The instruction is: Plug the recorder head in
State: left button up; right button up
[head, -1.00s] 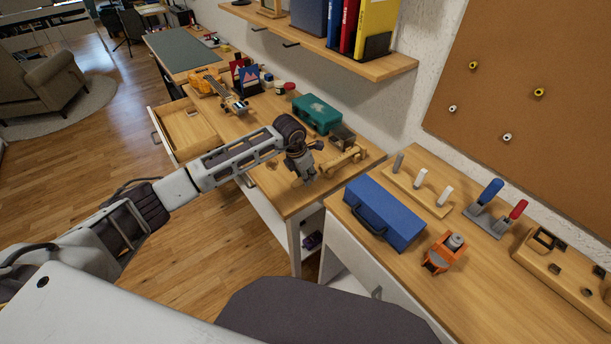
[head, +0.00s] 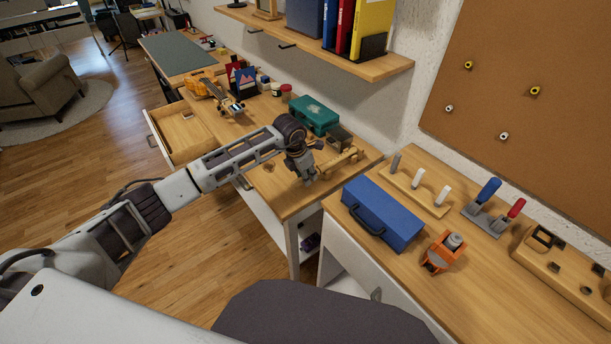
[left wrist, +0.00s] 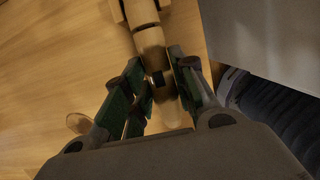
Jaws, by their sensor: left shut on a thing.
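My left gripper (head: 309,177) is low over the front right part of the wooden desk in the head view. In the left wrist view its green-padded fingers (left wrist: 164,88) are shut on the tan recorder head (left wrist: 152,46), which has a small dark window. The recorder head runs in line with a wider tan piece, likely the recorder body (left wrist: 140,12), at the top edge. I cannot tell whether the two are fully joined. In the head view the tan recorder body (head: 343,160) lies behind the gripper, partly hidden. My right gripper is out of view.
A green case (head: 314,116) and a small dark box (head: 340,136) stand behind the gripper. A blue toolbox (head: 375,213) and an orange tool (head: 442,252) are on the right bench (head: 480,275). The open drawer (head: 180,133) sticks out left.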

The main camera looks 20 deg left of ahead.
pick_arm(q)
jog(key=shift+w+d, duration=0.1)
jog(key=o, duration=1.1)
jog(key=shift+r, duration=0.1)
jog(key=shift+p+v, duration=1.6)
jog(key=shift+v, duration=0.85)
jog(key=shift+v, duration=6)
